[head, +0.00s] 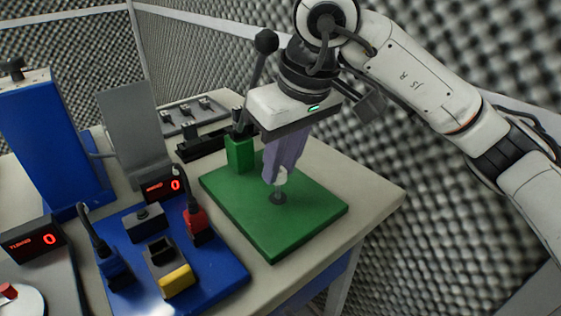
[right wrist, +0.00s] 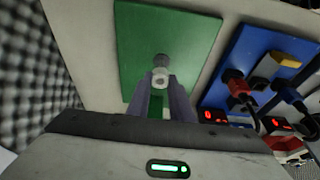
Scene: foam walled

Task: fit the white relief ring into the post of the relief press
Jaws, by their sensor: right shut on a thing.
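The relief press has a green base plate (head: 300,222) with a green upright block (head: 239,154) and a black-knobbed lever (head: 265,42). A small dark grey round post (head: 278,198) stands on the plate; it also shows in the right wrist view (right wrist: 160,60). My right gripper (head: 273,180) is shut on the small white relief ring (head: 281,177), held at the fingertips close above the post. In the right wrist view the ring (right wrist: 160,78) sits between the purple fingers, just short of the post. Whether ring and post touch I cannot tell. My left gripper is out of view.
Left of the press lies a blue board (head: 220,272) with red and blue plugs and a yellow-fronted socket block (head: 170,276). A grey panel (head: 134,135) and a tall blue unit (head: 52,140) stand behind. The table's right edge is clear.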

